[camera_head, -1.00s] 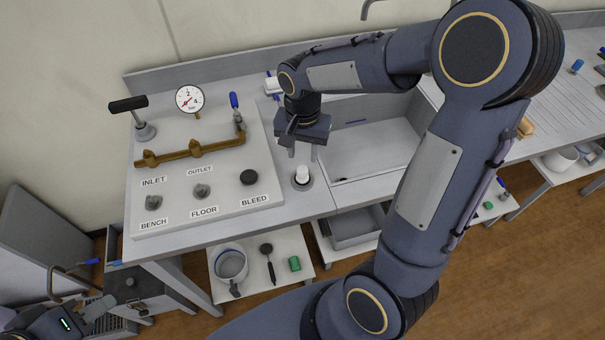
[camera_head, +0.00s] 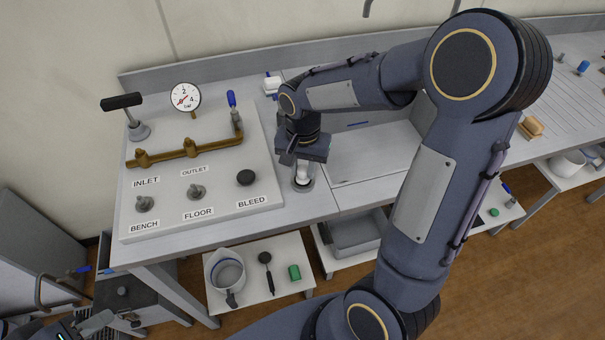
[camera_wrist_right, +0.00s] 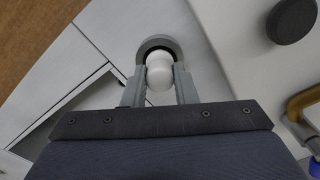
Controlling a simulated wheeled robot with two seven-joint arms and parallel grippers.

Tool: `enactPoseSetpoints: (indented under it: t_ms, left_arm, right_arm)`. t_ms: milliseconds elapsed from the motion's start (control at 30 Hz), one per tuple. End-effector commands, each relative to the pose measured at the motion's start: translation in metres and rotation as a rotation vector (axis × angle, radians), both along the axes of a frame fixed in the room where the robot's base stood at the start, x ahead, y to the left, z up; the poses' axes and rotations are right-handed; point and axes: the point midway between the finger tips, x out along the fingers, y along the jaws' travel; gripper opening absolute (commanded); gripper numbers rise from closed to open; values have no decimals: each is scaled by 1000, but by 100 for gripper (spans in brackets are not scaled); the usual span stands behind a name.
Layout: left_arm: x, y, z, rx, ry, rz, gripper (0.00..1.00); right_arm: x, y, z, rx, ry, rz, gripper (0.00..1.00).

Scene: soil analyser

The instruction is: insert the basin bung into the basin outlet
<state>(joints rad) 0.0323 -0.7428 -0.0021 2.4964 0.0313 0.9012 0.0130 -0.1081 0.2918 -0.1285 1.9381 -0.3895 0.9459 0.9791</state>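A white round-topped piece (camera_wrist_right: 159,73) stands at a grey ring (camera_wrist_right: 160,43) in the bench, beside the basin (camera_head: 372,152). I cannot tell whether this piece is the bung or how deep it sits. My right gripper (camera_wrist_right: 160,82) points down over it, with a finger close against each side, and looks shut on it. In the head view the white piece (camera_head: 302,172) shows just below the right gripper (camera_head: 303,166). My left gripper (camera_head: 92,326) is low at the bottom left corner, partly cut off, away from the bench; its fingers are unclear.
Left of the ring is a panel (camera_head: 225,215) with brass pipe (camera_head: 185,150), gauge (camera_head: 186,97), levers and a black knob (camera_head: 245,178). A lower shelf (camera_head: 250,297) holds a jug (camera_head: 227,270), a black tool and a green piece (camera_head: 294,272).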

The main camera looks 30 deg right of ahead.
Motion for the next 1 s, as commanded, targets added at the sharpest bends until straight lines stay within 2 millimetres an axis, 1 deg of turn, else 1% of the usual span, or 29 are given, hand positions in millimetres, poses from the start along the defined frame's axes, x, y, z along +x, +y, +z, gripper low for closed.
enactPoseSetpoints:
  t_ms: [33,67,267,800,900,1000]
  left_arm:
    - [0,0,0,0,0,0,36]
    - [0,0,0,0,0,0,36]
    - [0,0,3,0,0,0,36]
    - [0,0,38,0,0,0,36]
    - [0,0,41,0,0,0,36]
    - [0,0,41,0,0,0,36]
  right_arm:
    - [0,0,0,0,0,0,8]
    - [0,0,0,0,0,0,5]
    - [0,0,4,0,0,0,5]
    - [0,0,47,0,-1,0,5]
    - [0,0,51,-1,-1,0,5]
    - [0,0,51,0,0,0,5]
